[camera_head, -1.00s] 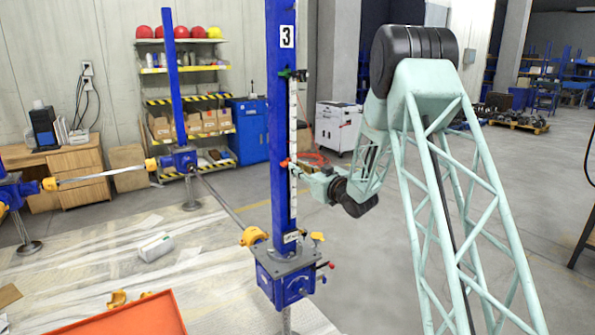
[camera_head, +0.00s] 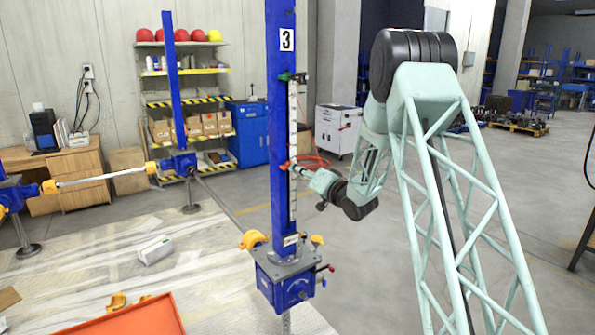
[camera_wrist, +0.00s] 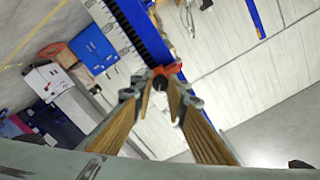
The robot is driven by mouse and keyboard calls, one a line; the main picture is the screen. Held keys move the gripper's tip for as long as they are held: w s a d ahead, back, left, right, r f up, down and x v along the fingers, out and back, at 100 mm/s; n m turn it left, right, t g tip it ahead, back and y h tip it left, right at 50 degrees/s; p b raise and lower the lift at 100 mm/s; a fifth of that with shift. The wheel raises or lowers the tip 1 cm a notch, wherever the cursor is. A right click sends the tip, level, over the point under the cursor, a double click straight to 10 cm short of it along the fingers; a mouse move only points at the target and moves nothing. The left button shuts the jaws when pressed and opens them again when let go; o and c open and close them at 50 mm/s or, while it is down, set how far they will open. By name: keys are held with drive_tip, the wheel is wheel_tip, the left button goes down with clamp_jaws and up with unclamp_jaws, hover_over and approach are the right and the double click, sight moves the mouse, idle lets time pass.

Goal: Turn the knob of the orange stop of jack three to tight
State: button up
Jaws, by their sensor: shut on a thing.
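Jack three is the blue upright post (camera_head: 283,130) with a "3" label, a white scale strip and a blue gearbox (camera_head: 285,275) at its foot. The orange stop (camera_head: 285,165) sits partway up the post; it shows as orange-red in the wrist view (camera_wrist: 168,69). Its dark knob (camera_wrist: 160,83) is between my gripper's fingertips. My gripper (camera_wrist: 161,86) is shut on this knob, reaching in from the right in the head view (camera_head: 297,168). The fingers partly hide the knob, and its tightness cannot be seen.
A green stop (camera_head: 288,76) sits higher on the post. Yellow caps (camera_head: 253,239) and a red-tipped lever (camera_head: 325,268) are near the gearbox. An orange tray (camera_head: 125,318) lies at the lower left.

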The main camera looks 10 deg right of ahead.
drive_tip(key=m+p, duration=0.3)
drive_tip(key=m, duration=0.6)
drive_tip(key=shift+m, duration=0.6)
drive_tip(key=o, duration=0.9)
drive_tip(key=shift+s+d, duration=0.1)
drive_tip(key=shift+v, duration=5.9)
drive_tip(key=shift+r, duration=0.15)
